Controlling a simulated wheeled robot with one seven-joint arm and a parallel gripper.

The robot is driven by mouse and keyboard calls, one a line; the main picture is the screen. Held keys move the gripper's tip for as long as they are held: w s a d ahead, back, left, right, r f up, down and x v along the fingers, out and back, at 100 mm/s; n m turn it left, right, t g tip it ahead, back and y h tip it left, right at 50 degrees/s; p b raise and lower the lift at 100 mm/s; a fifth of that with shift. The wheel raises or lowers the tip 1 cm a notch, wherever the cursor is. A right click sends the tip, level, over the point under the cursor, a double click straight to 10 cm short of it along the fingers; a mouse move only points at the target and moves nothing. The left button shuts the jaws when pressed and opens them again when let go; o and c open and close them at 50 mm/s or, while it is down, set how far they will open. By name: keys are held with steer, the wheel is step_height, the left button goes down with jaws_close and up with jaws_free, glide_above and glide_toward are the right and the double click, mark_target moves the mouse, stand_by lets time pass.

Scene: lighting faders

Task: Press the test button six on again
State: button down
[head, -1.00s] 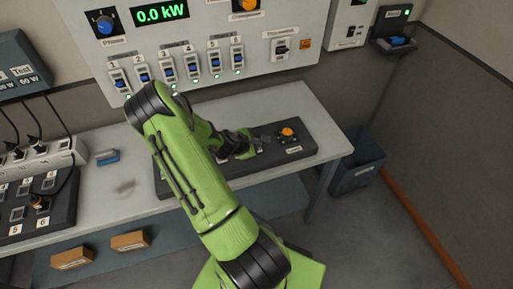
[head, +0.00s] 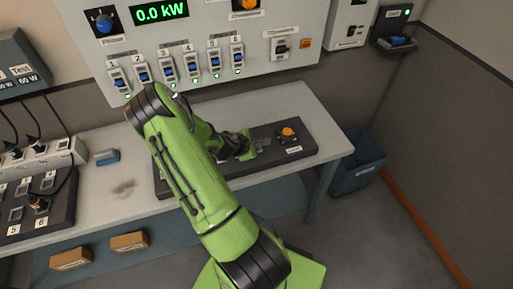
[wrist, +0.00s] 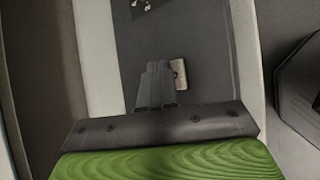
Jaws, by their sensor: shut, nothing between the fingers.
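A dark control board (head: 305,150) lies on the desk with an orange knob (head: 287,133) at its right end. My gripper (head: 252,153) is low over the middle of this board, left of the orange knob, with its fingers together. In the wrist view the closed fingertips (wrist: 158,72) are over the dark board (wrist: 205,40), beside a small pale plate (wrist: 179,74). I cannot tell whether the fingers touch the board. My arm hides the board's left and middle parts, and no button marked six can be made out there.
A wall panel (head: 185,30) carries several numbered blue faders with green lamps and a display reading 0.0 kW. A socket board (head: 60,215) with cables and a blue object (head: 106,157) lie at left. A blue bin (head: 357,165) stands right of the desk.

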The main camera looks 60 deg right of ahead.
steer(key=shift+r+p, duration=0.3)
steer(key=shift+r, duration=0.15)
step_height(320, 180, up, 6)
steer(key=p, duration=0.5)
stand_by(0.3)
